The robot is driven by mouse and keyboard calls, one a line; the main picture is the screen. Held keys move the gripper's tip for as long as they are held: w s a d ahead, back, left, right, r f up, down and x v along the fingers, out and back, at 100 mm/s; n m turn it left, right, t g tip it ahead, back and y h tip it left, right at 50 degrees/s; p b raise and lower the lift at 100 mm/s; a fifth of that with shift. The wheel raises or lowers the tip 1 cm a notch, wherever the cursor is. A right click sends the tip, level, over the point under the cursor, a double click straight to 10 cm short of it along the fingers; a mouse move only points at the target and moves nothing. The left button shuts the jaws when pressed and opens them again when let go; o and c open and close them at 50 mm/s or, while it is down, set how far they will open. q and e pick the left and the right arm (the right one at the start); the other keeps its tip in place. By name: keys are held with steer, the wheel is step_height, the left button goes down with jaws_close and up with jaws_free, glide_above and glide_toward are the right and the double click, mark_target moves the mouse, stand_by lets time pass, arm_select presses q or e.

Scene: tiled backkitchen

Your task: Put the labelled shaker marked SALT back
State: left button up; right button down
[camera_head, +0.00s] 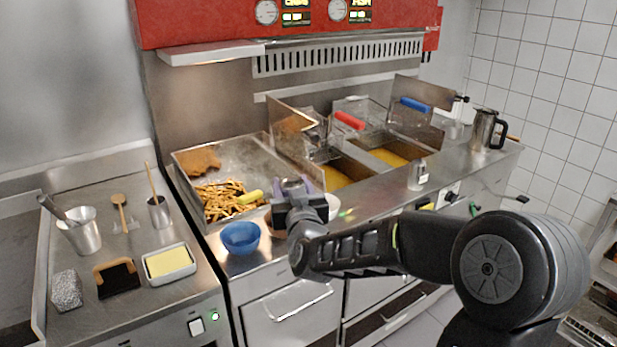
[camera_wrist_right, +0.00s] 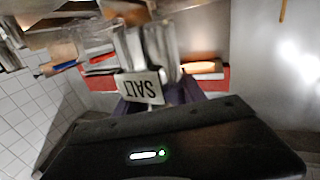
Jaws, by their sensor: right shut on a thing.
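The shaker marked SALT (camera_wrist_right: 142,87) shows in the right wrist view, its label upside down in the picture, between the dark fingers of my right gripper (camera_wrist_right: 160,97). In the head view my right gripper (camera_head: 292,187) is over the counter beside the fries tray, and I cannot make out the shaker there; the gripper hides it. My right gripper is shut on the SALT shaker. Another small metal shaker (camera_head: 418,175) with a pale label stands on the counter to the right; its label is too small to read. My left gripper is not in view.
A blue bowl (camera_head: 240,238) stands at the counter's front, left of my gripper. Behind it is a tray of fries (camera_head: 225,200). Fryer baskets with a red handle (camera_head: 349,120) and a blue handle (camera_head: 415,104) are further back. A metal jug (camera_head: 484,130) stands at right.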

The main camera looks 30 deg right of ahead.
steer(key=a+f+n+t+y, duration=0.1)
steer(key=a+f+n+y, duration=0.3)
steer(key=a+f, duration=1.4)
steer(key=y, duration=0.2)
steer(key=shift+a+n+y, duration=0.3)
steer(key=shift+a+y, duration=0.1)
